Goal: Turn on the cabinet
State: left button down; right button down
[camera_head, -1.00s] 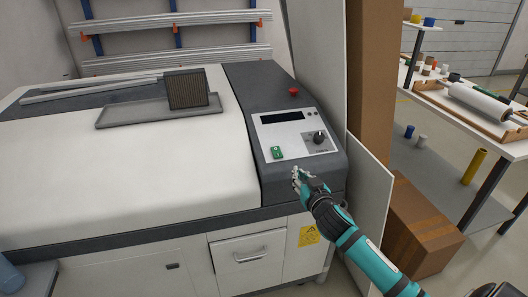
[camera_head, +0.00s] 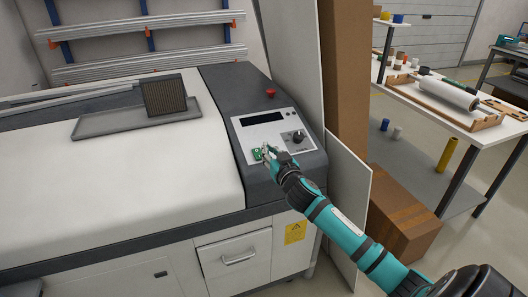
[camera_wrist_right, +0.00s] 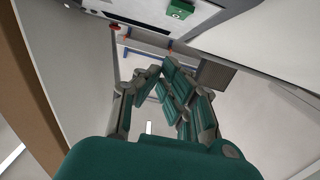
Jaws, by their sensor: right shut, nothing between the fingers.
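The cabinet (camera_head: 115,163) is a large white machine with a dark grey control section on its right. Its light control panel (camera_head: 245,134) carries a dark display (camera_head: 262,118), a black knob (camera_head: 298,136) and a green switch (camera_head: 257,154). A red button (camera_head: 271,92) stands behind the panel. My right gripper (camera_head: 267,150) is shut and empty at the panel, right beside the green switch and partly covering it; I cannot tell whether it touches. The green switch also shows at the top of the right wrist view (camera_wrist_right: 180,9). My left gripper is not in view.
A grey tray (camera_head: 95,128) with a dark finned block (camera_head: 165,96) lies on the cabinet's top. A tall white panel and brown column (camera_head: 345,70) stand close on the right. A cardboard box (camera_head: 405,215) sits on the floor near my right arm.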

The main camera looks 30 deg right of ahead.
aim_at(258, 154)
jog(key=x, duration=0.3)
jog(key=shift+w+d+r, duration=0.1)
jog(key=shift+w, duration=0.3)
jog(key=f, duration=0.2)
jog(key=shift+w+f, duration=0.35)
jog(key=shift+w, duration=0.05)
jog(key=shift+w+d+f, duration=0.1)
jog(key=shift+f, duration=0.65)
